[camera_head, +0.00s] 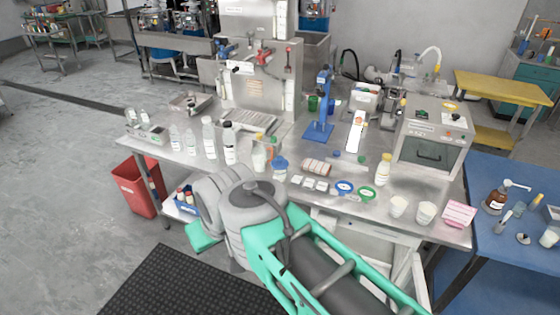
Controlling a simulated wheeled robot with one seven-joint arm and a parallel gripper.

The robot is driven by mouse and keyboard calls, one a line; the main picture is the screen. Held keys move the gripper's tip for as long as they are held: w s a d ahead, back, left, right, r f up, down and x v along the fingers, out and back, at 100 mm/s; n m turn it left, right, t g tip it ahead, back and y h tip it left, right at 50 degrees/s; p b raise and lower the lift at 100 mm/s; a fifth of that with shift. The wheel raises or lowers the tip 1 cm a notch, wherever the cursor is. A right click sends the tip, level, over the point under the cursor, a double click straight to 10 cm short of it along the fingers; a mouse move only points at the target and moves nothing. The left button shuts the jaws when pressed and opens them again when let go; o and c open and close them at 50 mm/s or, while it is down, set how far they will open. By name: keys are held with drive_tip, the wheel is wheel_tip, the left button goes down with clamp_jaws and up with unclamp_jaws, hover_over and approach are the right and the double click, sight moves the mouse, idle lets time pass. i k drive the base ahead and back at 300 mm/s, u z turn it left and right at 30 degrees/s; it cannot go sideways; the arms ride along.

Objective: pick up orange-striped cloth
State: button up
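A small rolled or folded cloth with reddish-orange and pale stripes (317,166) lies on the steel table (300,141), right of the blue-lidded jar. It looks like the orange-striped cloth, though it is small in the picture. A pink and white striped piece (459,213) lies at the table's right front corner; I cannot tell whether it is cloth. My arm, teal and grey, reaches in from the bottom and bends in front of the table's front edge.
White bottles (209,137) stand left of the cloth. A blue-lidded jar (280,168) is close to its left. Small white squares, a blue ring (344,188) and a green ring (367,193) lie in front. A blue press stand (320,123) is behind; a steel oven (432,140) stands right.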

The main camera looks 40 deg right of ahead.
sight(323, 169)
drive_tip(key=u, duration=0.25)
drive_tip(key=i, duration=2)
drive_tip(key=z, duration=1.35)
drive_tip(key=i, duration=0.65)
drive_tip(key=z, duration=0.7)
